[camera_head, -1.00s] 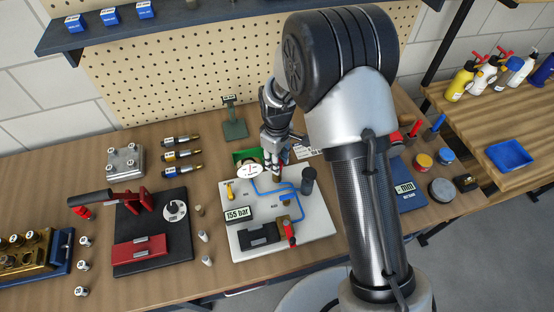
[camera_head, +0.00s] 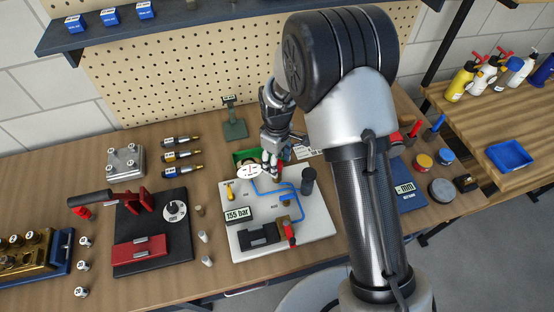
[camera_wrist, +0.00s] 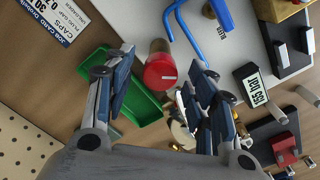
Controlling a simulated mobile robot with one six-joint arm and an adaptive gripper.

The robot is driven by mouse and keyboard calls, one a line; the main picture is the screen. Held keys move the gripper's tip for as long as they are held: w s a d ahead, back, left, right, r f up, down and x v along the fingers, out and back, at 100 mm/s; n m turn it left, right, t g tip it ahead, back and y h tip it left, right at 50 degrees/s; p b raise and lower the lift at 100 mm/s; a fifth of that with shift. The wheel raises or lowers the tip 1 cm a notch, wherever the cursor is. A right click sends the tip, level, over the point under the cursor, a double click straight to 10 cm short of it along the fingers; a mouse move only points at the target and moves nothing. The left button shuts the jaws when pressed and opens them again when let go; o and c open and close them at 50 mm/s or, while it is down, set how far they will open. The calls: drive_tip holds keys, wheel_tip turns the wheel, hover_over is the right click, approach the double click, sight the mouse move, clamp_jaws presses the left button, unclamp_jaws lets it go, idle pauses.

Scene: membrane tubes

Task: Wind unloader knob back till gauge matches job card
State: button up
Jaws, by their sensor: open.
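The unloader knob (camera_wrist: 160,72) is a red cap with a white mark on a brown-copper stem, between my fingers in the wrist view. My gripper (camera_wrist: 158,92) is open, a finger on each side of the knob; I cannot tell whether either touches it. In the head view my gripper (camera_head: 271,162) is over the back of the light plate (camera_head: 320,222) and mostly hides the knob. The gauge display (camera_head: 238,214) reads 155 bar; it also shows in the wrist view (camera_wrist: 256,88). A job card (camera_wrist: 52,18) is partly cut off; "30" is readable on it.
A green tray (camera_wrist: 128,88) lies close beside the knob. Blue tubing (camera_head: 270,190), a dark cylinder (camera_head: 308,181) and a red-handled valve (camera_head: 289,232) stand on the plate. A black plate with a red block (camera_head: 140,247) is to the left.

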wheel_tip(320, 180, up, 12)
idle(0.6)
idle(0.4)
drive_tip(key=s+d+r+m+t+b, duration=0.2)
drive_tip(key=s+d+r+m+b, duration=0.3)
drive_tip(key=s+d+r, duration=0.6)
drive_tip(key=s+d+m+t+b, duration=0.1)
drive_tip(key=s+m, duration=0.5)
drive_tip(key=s, duration=0.9)
drive_tip(key=shift+d+f+t, duration=0.3)
drive_tip(key=shift+d+t, duration=0.5)
drive_tip(key=shift+d, duration=0.4)
